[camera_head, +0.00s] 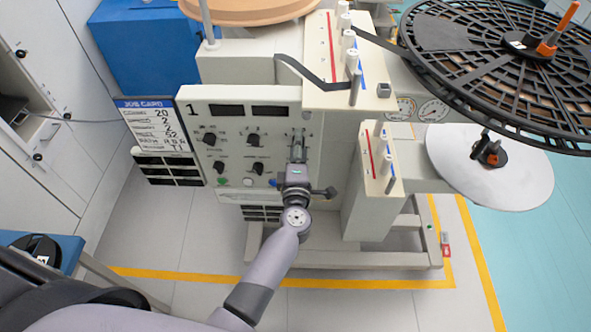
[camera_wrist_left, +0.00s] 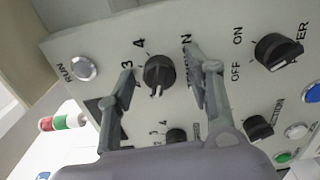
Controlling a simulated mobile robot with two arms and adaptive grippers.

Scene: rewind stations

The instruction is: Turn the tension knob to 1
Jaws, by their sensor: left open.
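A black knob (camera_wrist_left: 158,75) with a pale pointer line sits on the light panel in the left wrist view. The numbers 3 and 4 show beside it, and a label ending in N is partly hidden by a finger. The pointer faces down in that view. My left gripper (camera_wrist_left: 165,88) is open, with one finger on either side of this knob; I cannot tell whether they touch it. In the head view my left gripper (camera_head: 297,165) is in front of the right part of the control panel (camera_head: 200,110) and hides part of it. My right gripper is not in view.
An ON/OFF knob (camera_wrist_left: 278,50) and two other knobs (camera_wrist_left: 175,136) (camera_wrist_left: 258,127) are close by. A RUN button (camera_wrist_left: 85,67) is at the left. A machine post (camera_head: 368,190) stands right of the gripper; a large black reel (camera_head: 470,50) hangs at upper right.

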